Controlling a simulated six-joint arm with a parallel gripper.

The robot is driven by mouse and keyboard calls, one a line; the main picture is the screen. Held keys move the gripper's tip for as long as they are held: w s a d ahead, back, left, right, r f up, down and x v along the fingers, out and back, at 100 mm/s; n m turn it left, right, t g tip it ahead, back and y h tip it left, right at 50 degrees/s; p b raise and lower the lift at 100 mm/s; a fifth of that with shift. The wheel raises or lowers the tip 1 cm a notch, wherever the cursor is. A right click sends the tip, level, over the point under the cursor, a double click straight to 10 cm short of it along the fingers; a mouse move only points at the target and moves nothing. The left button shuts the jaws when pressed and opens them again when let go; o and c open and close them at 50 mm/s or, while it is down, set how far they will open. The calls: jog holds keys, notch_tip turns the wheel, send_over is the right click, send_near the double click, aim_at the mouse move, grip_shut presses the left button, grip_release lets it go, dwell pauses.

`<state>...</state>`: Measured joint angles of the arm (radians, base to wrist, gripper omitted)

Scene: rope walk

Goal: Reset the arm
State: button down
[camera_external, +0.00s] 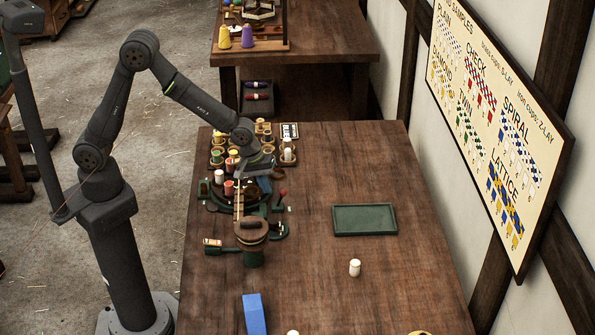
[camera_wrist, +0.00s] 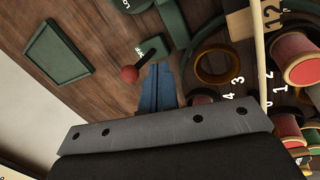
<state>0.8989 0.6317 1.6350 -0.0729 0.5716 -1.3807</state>
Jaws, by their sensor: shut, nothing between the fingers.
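My arm reaches over the dark wooden table (camera_external: 310,170) from the left. My gripper (camera_external: 265,186) points down above the green rope-making device (camera_external: 253,257), close to its upright wooden post. In the wrist view its blue fingers (camera_wrist: 158,70) are together with nothing between them. A red ball knob (camera_wrist: 129,74) on a dark lever shows just left of the fingertips in that view. Whether the fingers touch anything below is hard to tell.
Several coloured spools (camera_wrist: 296,60) crowd beside the gripper. An empty green tray (camera_external: 364,219) lies to the right, with a white spool (camera_external: 355,267) in front of it. A blue block (camera_external: 254,314) lies near the front. The table's right side is mostly clear.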

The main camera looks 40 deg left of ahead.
jog(key=shift+w+d+r+g+y, duration=0.65)
jog(key=shift+w+d+r, duration=0.3)
jog(key=shift+r, duration=0.25)
jog(key=shift+w+d+r+g+y, duration=0.6)
jog(key=shift+w+d+r, duration=0.25)
jog(key=shift+w+r, duration=0.25)
notch_tip(320, 180, up, 6)
jog(key=w, duration=0.1)
jog(key=f, duration=0.3)
jog(key=s+f, duration=0.1)
jog(key=f, duration=0.2)
jog(key=shift+s, duration=0.1)
jog(key=shift+t+h, duration=0.85)
jog(key=shift+s+a+f, duration=0.55)
jog(key=shift+s+f, duration=0.1)
jog(key=shift+f, duration=0.2)
jog(key=shift+s+a+f, duration=0.5)
jog(key=shift+s+f, duration=0.1)
jog(key=shift+f, duration=0.25)
jog(key=shift+s+a+f+t+h, duration=0.3)
jog(key=shift+s+a+f, duration=0.15)
jog(key=shift+s+a, duration=0.15)
jog(key=shift+s+a+f+t+h, duration=0.3)
jog(key=shift+s+a+f, duration=0.1)
jog(key=shift+s+a, duration=0.2)
jog(key=shift+s+a+f+t+h, duration=0.15)
jog(key=shift+a+f+t+h, duration=0.05)
jog(key=shift+t+h, duration=0.1)
jog(key=v, duration=1)
jog(key=shift+r, duration=0.1)
